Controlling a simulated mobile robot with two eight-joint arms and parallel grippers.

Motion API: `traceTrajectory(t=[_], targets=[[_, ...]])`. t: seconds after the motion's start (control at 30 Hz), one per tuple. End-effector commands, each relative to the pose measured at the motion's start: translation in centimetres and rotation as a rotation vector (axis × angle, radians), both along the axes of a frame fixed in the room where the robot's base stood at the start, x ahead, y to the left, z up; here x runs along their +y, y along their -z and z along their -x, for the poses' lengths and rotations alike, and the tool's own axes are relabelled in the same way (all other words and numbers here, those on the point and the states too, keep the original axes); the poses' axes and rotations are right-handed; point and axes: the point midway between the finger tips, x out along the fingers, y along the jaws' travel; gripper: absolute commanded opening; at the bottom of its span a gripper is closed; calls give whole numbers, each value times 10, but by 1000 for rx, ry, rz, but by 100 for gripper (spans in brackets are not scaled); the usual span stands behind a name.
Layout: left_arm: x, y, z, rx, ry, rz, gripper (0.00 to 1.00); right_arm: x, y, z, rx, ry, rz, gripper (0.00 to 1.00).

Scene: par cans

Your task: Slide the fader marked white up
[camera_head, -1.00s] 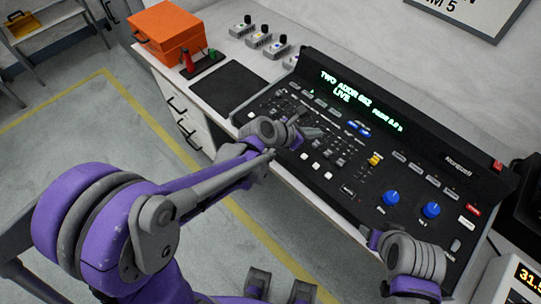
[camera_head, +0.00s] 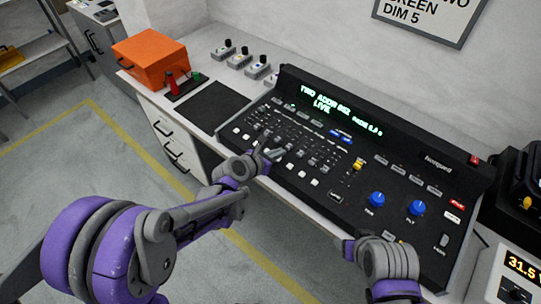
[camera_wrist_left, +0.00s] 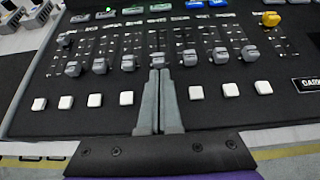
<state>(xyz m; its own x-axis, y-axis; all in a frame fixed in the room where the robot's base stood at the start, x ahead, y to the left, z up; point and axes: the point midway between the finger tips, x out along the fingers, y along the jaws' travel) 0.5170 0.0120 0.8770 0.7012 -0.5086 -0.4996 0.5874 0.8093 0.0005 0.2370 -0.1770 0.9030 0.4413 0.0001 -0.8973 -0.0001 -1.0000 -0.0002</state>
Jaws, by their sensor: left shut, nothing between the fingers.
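The black lighting console (camera_head: 345,120) carries a row of slide faders with grey caps; in the left wrist view caps show to the left (camera_wrist_left: 128,63) and right (camera_wrist_left: 190,58) of my fingers. I cannot read which fader is marked white. My left gripper (camera_head: 273,151) is over the fader area, shut and empty. In the left wrist view its closed fingertips (camera_wrist_left: 158,72) reach the fader row between the white buttons, and a cap there is partly hidden behind them. Whether they touch it I cannot tell. My right gripper's jaws do not show.
White buttons (camera_wrist_left: 197,92) line the front of the faders. One fader cap is yellow (camera_wrist_left: 270,18). Two blue knobs (camera_head: 377,199) sit to the right. An orange box (camera_head: 150,58) and a black mat (camera_head: 213,106) lie left of the console. A wall is behind.

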Motion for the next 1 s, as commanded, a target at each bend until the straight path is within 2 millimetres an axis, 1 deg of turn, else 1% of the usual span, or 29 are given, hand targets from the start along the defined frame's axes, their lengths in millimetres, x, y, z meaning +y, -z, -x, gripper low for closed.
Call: traceTrajectory(t=[0.03,0.2,0.57,0.63,0.77,0.9,1.0], targets=[[-4,3,-5,-1,2,-1,0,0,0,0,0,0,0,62],[-10,9,-13,1,0,1,0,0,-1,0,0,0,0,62],[-10,10,-14,0,1,0,0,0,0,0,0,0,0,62],[-13,10,-17,0,1,0,0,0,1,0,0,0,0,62],[-28,13,-36,1,3,0,0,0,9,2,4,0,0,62],[-47,13,-63,1,3,0,0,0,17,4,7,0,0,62],[-57,12,-77,1,2,0,0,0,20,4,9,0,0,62]])
